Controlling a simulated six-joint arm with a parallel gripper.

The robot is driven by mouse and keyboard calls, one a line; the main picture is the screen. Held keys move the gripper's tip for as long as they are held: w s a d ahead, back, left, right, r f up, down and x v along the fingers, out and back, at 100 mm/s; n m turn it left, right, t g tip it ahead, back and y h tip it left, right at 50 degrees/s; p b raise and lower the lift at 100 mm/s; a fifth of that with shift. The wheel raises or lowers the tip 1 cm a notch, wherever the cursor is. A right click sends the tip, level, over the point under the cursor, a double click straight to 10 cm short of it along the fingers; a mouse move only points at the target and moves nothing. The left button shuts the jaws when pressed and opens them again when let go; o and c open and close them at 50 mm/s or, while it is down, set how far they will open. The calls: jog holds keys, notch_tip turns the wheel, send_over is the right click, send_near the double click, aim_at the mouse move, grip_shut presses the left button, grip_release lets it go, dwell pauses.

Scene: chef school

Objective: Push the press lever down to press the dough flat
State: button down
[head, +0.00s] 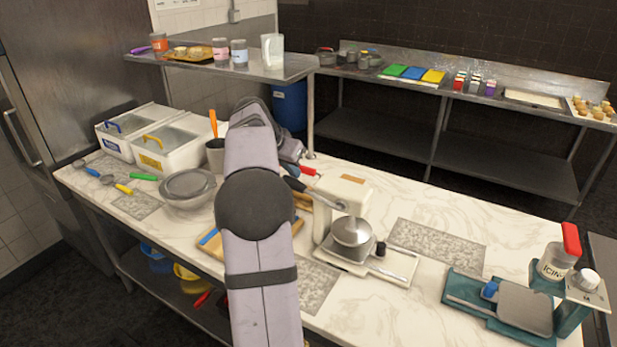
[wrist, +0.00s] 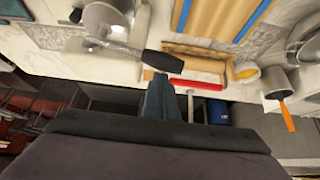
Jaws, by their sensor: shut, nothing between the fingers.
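The press (head: 345,195) stands on the marble counter, with a cream body, a round metal press head (head: 352,232) and a pale base (head: 385,270). Its lever, a metal rod with a black handle (head: 295,184), sticks out to the left at a slant. In the wrist view the black handle (wrist: 168,61) lies just ahead of my gripper (wrist: 161,80). My gripper is shut and empty, its tip close to the handle's end; I cannot tell whether they touch. In the head view my arm mostly hides the gripper. I cannot make out any dough under the press head.
A red-handled tool (wrist: 195,84) lies close to the gripper's right in the wrist view. A wooden board (wrist: 215,15) and a grey pot (wrist: 280,82) with an orange-handled utensil are nearby. In the head view a teal scale (head: 510,300) stands at the right, and a grey mat (head: 437,245) lies bare.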

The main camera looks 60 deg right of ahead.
jog(key=shift+w+a+f+b, duration=0.15)
jog(key=shift+f+b, duration=1.05)
jog(key=shift+f, duration=0.45)
dwell(0.4)
jog(key=shift+w+f, duration=0.1)
jog(key=shift+f+b, duration=0.25)
jog(key=shift+b, duration=0.05)
jog(key=shift+f+b, duration=1.15)
jog(key=shift+f, duration=0.05)
dwell(0.5)
jog(key=shift+f, duration=0.1)
jog(key=shift+s+f+b, duration=0.25)
jog(key=shift+f+b, duration=0.25)
jog(key=shift+b, duration=0.05)
jog(key=shift+r, duration=0.2)
dwell(0.8)
notch_tip(320, 180, up, 19)
jog(key=p, duration=1.6)
